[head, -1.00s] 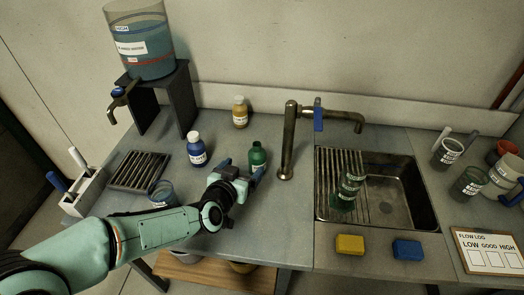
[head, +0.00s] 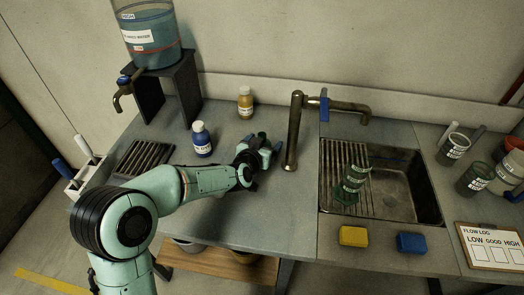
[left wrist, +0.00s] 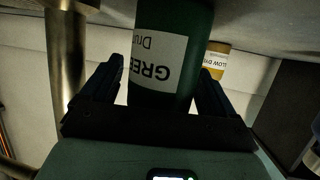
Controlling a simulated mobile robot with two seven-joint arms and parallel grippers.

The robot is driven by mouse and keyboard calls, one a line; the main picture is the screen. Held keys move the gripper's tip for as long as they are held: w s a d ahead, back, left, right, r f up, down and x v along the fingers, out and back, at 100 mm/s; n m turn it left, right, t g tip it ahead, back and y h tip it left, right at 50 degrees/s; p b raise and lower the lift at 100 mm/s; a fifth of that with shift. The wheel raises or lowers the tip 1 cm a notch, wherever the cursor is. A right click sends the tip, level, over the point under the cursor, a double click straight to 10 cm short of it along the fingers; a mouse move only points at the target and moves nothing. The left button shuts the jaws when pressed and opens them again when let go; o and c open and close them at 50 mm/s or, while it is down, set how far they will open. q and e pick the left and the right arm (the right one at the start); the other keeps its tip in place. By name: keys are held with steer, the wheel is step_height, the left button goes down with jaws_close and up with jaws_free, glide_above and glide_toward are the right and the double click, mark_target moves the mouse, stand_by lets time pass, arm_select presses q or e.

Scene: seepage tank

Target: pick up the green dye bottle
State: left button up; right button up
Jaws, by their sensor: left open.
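The green dye bottle (left wrist: 178,20) fills the top middle of the left wrist view, its white label upside down there. My left gripper (left wrist: 162,80) is open, with one finger on each side of the bottle. A gap shows beside the left finger; whether the right finger touches cannot be told. In the head view my left gripper (head: 262,150) is low over the counter, left of the tap, and hides nearly all of the bottle. My right gripper is not in view.
A blue dye bottle (head: 202,141) stands left of my gripper, and a yellow dye bottle (head: 245,103) stands behind it. The metal tap (head: 293,130) rises close on the right, before the sink (head: 405,190). The counter's front middle is clear.

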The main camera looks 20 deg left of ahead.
arm_select(q)
steer(key=c, duration=1.2)
steer(key=shift+r, duration=0.1)
